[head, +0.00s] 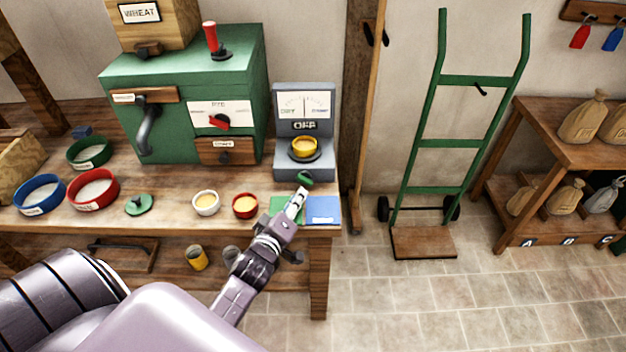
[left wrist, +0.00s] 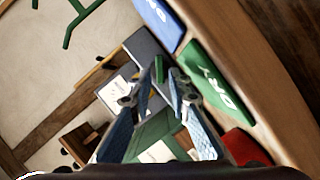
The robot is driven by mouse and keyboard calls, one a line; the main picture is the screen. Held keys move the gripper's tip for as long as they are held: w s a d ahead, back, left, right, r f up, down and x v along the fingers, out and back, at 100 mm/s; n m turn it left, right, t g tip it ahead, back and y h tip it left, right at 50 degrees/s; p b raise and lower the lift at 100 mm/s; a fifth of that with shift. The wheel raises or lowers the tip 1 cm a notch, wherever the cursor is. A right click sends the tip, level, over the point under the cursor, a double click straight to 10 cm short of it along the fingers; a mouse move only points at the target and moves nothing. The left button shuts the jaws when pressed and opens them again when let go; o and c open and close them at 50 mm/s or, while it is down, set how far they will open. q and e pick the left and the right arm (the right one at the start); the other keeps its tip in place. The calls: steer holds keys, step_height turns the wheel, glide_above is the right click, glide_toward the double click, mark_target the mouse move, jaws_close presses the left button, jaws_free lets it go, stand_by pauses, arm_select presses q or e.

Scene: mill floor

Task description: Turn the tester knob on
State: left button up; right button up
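The grey tester (head: 290,170) stands at the right end of the bench. Its panel has a dial and a sign reading OFF, and a yellow cup (head: 304,147) sits on it. A small green knob (head: 305,179) shows at its lower front. My left gripper (head: 301,192) is right in front of the knob. In the left wrist view my left gripper (left wrist: 156,80) is open, with the green knob (left wrist: 158,69) ahead between its fingertips; I cannot tell whether they touch it. My right gripper is not in view.
A blue mat (head: 324,211) and a green mat (left wrist: 212,78) marked DRY lie at the bench edge. A red bowl (head: 245,206) and a white bowl (head: 206,204) stand left of them. A green mill (head: 185,85) stands left of the tester. A green hand truck (head: 446,144) stands to the right.

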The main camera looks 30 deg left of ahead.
mark_target(306, 183)
arm_select(q)
steer(key=x, duration=0.3)
steer(key=shift+w+a+r, duration=0.1)
steer(key=shift+a+r, duration=0.1)
steer(key=shift+a, duration=0.1)
steer(key=shift+x, duration=1.1)
steer(key=shift+w+f, duration=0.2)
steer(key=shift+w, duration=0.3)
steer(key=c, duration=0.4)
jaws_close()
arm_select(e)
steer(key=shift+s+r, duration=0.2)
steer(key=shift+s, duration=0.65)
